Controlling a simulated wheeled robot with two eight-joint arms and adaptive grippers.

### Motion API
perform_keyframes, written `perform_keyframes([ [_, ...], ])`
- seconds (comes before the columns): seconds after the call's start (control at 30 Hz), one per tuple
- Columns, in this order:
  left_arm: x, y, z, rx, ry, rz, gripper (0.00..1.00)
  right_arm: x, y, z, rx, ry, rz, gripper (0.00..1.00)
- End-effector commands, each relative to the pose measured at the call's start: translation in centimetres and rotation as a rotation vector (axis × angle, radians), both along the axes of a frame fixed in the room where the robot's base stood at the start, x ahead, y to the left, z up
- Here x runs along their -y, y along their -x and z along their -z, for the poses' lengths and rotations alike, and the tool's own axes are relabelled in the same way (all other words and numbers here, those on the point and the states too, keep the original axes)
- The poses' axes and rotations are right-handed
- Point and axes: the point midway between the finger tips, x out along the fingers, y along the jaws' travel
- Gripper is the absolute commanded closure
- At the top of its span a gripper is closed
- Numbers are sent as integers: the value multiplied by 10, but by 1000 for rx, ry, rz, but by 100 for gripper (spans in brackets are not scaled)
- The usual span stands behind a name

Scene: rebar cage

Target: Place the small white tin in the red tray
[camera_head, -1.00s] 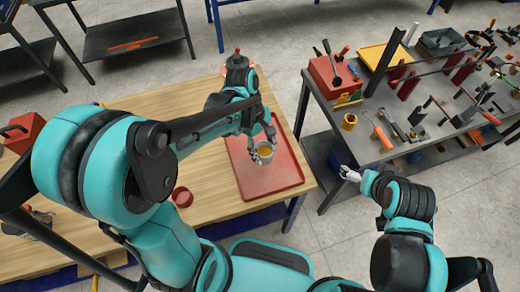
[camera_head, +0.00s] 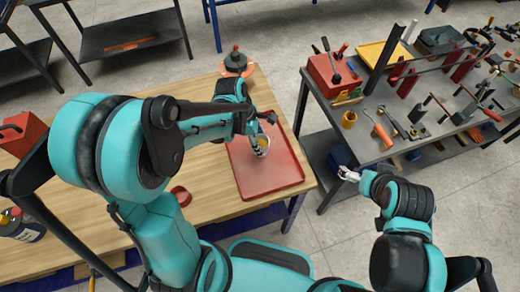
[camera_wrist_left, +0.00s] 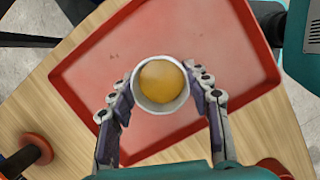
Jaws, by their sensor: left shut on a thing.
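The small white tin (camera_wrist_left: 160,84), round with an orange-yellow inside, is between the fingers of my left gripper (camera_wrist_left: 160,90) in the left wrist view. My left gripper is shut on it. In the head view the tin (camera_head: 263,147) is over the inside of the red tray (camera_head: 272,181), partly covered by the fingers of the left gripper (camera_head: 260,143). I cannot tell whether its base touches the tray floor. The red tray (camera_wrist_left: 215,30) fills much of the wrist view and holds nothing else visible. My right gripper (camera_head: 348,174) is away from the tray, beside the grey bench; its jaw state is unclear.
The tray lies on a wooden table (camera_head: 215,195). A red ring-shaped thing (camera_head: 181,195) lies left of the tray, and a black-and-red thing (camera_head: 236,63) stands behind it. The grey bench (camera_head: 375,150) on the right is crowded with tools.

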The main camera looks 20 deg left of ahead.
Motion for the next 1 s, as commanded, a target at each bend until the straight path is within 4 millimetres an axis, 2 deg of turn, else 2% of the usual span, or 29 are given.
perform_keyframes([
  [0.17, -4, -7, 9, 0, 0, 0, 85, 0, 0, 4, 0, 0, 0, 6],
  [0.4, -4, -7, 43, 0, 0, 0, 85, 0, 0, 20, 0, 0, 0, 6],
  [0.8, -4, -6, 49, 0, 0, 1, 85, 0, 0, 23, 0, 0, 0, 6],
  [0.83, -4, -6, 48, 0, 0, 1, 46, 0, 0, 22, 0, 0, 0, 6],
  [0.9, -4, -6, 47, 0, 0, 1, 31, 0, 0, 22, 0, 0, 0, 6],
  [1.0, -4, -6, 47, 0, 0, 1, 31, 0, 0, 21, 0, 0, 0, 6],
])
